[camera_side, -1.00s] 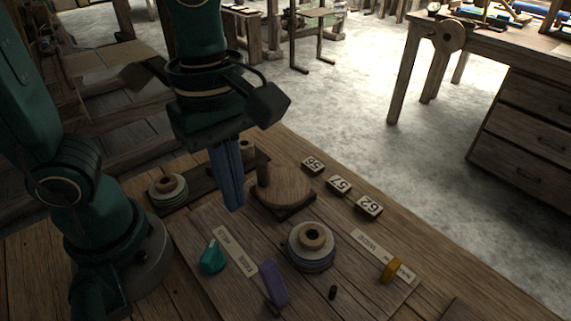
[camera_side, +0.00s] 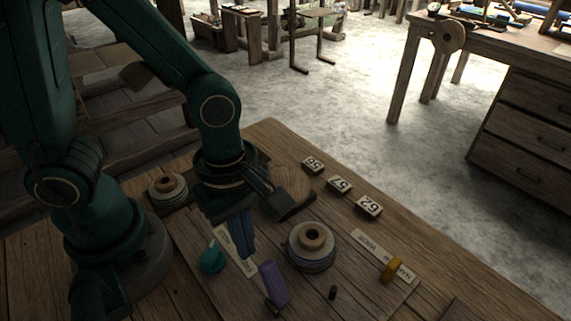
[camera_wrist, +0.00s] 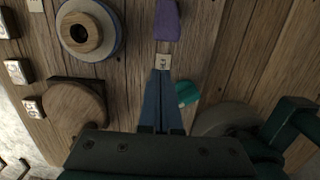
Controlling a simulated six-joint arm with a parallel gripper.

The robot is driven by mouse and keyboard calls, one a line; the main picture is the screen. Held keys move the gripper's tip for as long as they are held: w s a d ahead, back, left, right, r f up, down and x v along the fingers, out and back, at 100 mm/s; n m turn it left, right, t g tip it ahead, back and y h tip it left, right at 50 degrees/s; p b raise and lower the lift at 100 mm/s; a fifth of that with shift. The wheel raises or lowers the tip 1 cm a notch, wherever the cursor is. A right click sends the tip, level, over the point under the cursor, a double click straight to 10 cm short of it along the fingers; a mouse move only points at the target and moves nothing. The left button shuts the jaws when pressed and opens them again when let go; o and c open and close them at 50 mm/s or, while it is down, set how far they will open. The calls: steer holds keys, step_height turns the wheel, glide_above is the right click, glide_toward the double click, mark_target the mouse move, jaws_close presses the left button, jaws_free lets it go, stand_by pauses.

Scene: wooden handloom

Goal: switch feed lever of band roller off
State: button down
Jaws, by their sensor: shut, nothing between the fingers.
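A purple lever (camera_side: 274,283) stands on the wooden panel near the front; it also shows at the top of the wrist view (camera_wrist: 166,20). A teal knob (camera_side: 212,257) sits to its left and also shows in the wrist view (camera_wrist: 187,93). A pale label strip (camera_side: 222,238) lies between them, partly hidden by my fingers; I cannot read which control is the feed lever. My gripper (camera_side: 249,256) is shut and empty, pointing down just behind the purple lever, over the label. In the wrist view the blue fingertips (camera_wrist: 162,72) end near the label, apart from the lever.
A spool (camera_side: 311,245) stands right of my gripper. A yellow knob (camera_side: 392,270) with a label and a small black peg (camera_side: 333,292) are farther right. A round wooden block (camera_side: 292,184) and number plates (camera_side: 339,184) lie behind. Another spool (camera_side: 168,188) is at the left.

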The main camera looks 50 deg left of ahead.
mark_target(267, 263)
steer(key=shift+w+d+r, duration=0.1)
steer(key=shift+d+r, duration=0.35)
steer(key=shift+d, duration=0.45)
steer(key=shift+d+r, duration=0.45)
steer(key=shift+d, duration=0.4)
steer(key=shift+d+r, duration=0.1)
steer(key=shift+d, duration=0.1)
steer(key=shift+d+r, duration=0.3)
steer(key=shift+d, duration=0.3)
steer(key=shift+d+r, duration=0.15)
steer(key=shift+d, duration=0.55)
steer(key=shift+d+r, duration=0.15)
steer(key=shift+d, duration=0.55)
steer(key=shift+r, duration=0.1)
steer(key=shift+a+r, duration=0.1)
steer(key=shift+r, duration=0.6)
